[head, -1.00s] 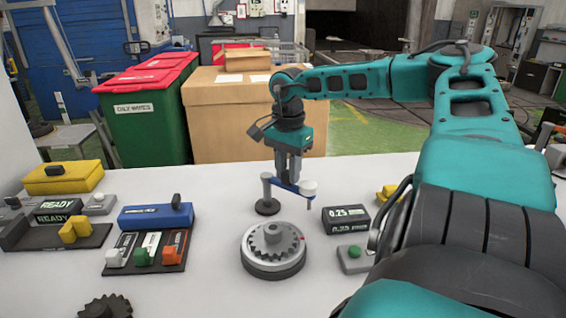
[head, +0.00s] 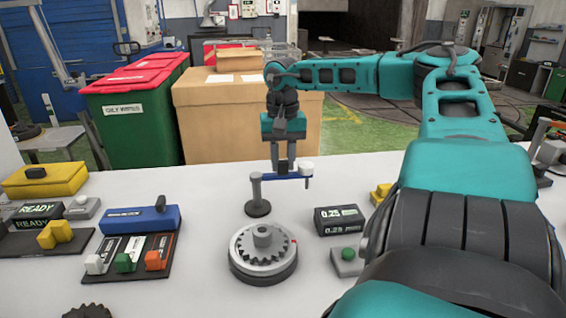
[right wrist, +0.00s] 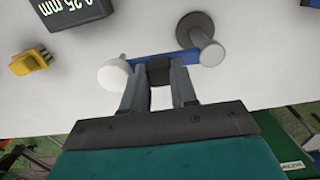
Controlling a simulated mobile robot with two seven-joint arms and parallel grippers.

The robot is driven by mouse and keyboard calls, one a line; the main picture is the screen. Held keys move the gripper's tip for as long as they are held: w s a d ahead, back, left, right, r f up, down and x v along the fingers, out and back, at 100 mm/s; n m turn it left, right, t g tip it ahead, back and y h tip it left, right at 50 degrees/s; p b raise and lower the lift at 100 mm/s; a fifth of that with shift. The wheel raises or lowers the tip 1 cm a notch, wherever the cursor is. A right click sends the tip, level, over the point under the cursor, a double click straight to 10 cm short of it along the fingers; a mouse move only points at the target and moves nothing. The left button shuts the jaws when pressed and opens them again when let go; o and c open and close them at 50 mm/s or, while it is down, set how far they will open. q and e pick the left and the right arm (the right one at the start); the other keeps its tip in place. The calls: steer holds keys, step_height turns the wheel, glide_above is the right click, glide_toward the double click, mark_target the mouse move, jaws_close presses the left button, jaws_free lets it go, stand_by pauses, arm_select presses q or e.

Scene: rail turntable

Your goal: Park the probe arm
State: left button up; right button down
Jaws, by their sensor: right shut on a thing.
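The probe arm (head: 294,177) is a blue bar on a grey post with a round dark base (head: 258,208). It has a white knob (head: 306,167) and a thin downward tip at its right end. It stands behind the round turntable (head: 263,262), which carries a toothed gear (head: 263,240). My right gripper (head: 284,168) is shut on the dark grip in the middle of the bar. The right wrist view shows both fingers (right wrist: 159,75) around that dark grip, between the white knob and the post. My left gripper is not in view.
A 0.25 mm display (head: 339,219) and a green-button box (head: 347,260) stand right of the turntable. At left are a blue box (head: 139,219), a panel with white, green and orange switches (head: 128,262), and a READY display (head: 38,213). The table behind the probe post is clear.

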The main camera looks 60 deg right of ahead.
steer(key=shift+w+d+r, duration=0.1)
stand_by(0.5)
steer(key=c, duration=1.2)
jaws_free()
steer(key=shift+o, duration=0.2)
step_height(320, 180, up, 13)
steer(key=shift+p, duration=0.45)
